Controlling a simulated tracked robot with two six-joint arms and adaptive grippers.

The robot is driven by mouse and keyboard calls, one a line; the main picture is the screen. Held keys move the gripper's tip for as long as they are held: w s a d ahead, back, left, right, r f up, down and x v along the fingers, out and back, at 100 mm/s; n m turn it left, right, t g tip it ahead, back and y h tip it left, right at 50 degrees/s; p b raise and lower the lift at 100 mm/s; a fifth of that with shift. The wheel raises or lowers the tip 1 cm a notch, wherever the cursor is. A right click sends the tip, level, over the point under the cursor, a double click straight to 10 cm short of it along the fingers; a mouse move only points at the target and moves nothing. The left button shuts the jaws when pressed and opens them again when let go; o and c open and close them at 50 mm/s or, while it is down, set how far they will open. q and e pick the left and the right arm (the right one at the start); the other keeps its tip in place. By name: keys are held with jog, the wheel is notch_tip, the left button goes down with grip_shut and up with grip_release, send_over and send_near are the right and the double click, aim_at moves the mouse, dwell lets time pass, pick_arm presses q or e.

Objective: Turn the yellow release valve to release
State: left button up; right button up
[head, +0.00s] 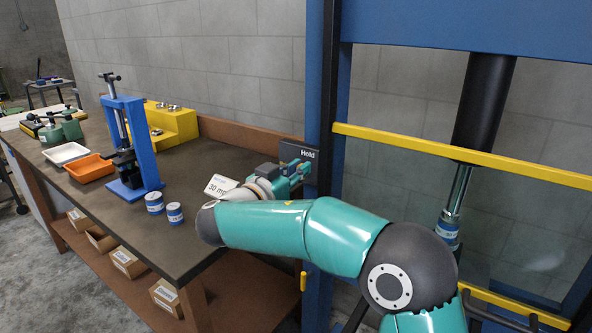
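My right arm reaches across the front of the blue press frame (319,90). My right gripper (296,169) is at the left post of the press, in front of a dark panel (308,155) that reads "Held". The gripper is small and partly turned away, so I cannot tell if its fingers are open or shut. I cannot make out the yellow release valve; the gripper may cover it. A small yellow piece (304,281) sits lower on the same post, and I cannot tell what it is. My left gripper is not in view.
A dark workbench (190,225) on the left holds a blue hand press (135,145), an orange tray (90,168), a white tray (66,153), blue-white cans (155,203) and a yellow stepped stand (176,126). A white sign (221,187) stands close to my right wrist. A yellow bar (450,151) crosses the press.

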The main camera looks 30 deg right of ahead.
grip_shut()
jog(key=shift+n, duration=0.3)
jog(key=shift+w+a+f+n+b, duration=0.15)
jog(key=shift+w+f+n, duration=0.25)
jog(key=shift+n, duration=2.55)
jog(key=shift+w+a+f+n+b, duration=0.15)
jog(key=shift+w+f+n, duration=0.15)
jog(key=shift+n, duration=2.6)
jog(key=shift+w+a+f+n+b, duration=0.15)
jog(key=shift+w+f+n, duration=0.25)
jog(key=shift+n, duration=2.55)
jog(key=shift+s+f, duration=0.1)
jog(key=o, duration=0.7)
grip_release()
jog(key=shift+c, duration=0.2)
